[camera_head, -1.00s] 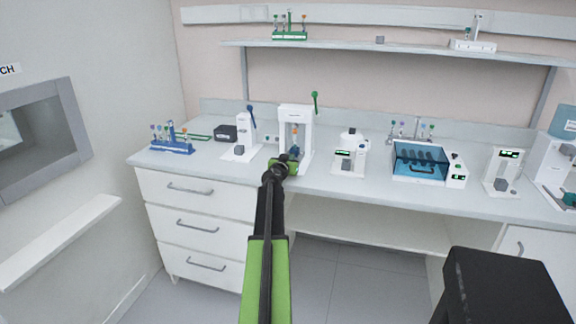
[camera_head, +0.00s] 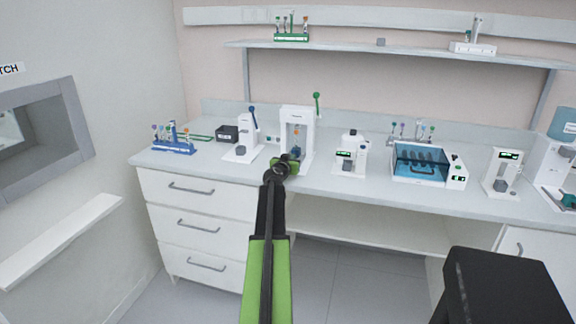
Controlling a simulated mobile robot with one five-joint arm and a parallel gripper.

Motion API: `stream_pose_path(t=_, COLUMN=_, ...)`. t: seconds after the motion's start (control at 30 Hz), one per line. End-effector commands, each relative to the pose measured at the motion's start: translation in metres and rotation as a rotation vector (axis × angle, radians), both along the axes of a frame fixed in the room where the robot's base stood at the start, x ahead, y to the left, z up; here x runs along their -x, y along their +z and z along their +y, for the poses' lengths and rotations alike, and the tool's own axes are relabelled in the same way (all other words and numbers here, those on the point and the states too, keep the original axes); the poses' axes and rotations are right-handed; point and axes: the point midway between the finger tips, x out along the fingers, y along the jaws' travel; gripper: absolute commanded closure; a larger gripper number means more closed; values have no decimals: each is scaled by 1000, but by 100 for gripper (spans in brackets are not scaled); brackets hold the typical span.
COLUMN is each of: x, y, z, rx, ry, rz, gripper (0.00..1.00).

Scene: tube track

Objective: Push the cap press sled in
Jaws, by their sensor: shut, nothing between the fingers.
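The cap press (camera_head: 298,115) is a white upright frame with a green lever (camera_head: 317,104) raised at its right. The gripper is shut and empty. It hides most of the sled, so I cannot tell how far in the sled sits or whether I touch it.
A white device with a blue lever (camera_head: 243,140) stands close on the left of the press, and a white device (camera_head: 350,155) on its right. A blue tube rack (camera_head: 174,142) is at the far left. The bench front edge runs below my gripper.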

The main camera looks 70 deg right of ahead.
Motion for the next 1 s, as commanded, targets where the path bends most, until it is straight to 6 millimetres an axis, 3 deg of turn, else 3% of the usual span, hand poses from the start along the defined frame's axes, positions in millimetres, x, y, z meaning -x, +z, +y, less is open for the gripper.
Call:
stream_pose_path(t=0.03, x=-4, y=11, z=-38, rx=19, ry=12, rz=1, gripper=100)
stream_pose_path(t=0.3, x=-5, y=11, z=-47, rx=19, ry=12, rz=1, gripper=100)
stream_pose_path(t=0.77, x=-3, y=12, z=-49, rx=19, ry=11, rz=0, gripper=100)
stream_pose_path(t=1.0, x=-2, y=15, z=-27, rx=19, ry=10, rz=1, gripper=100)
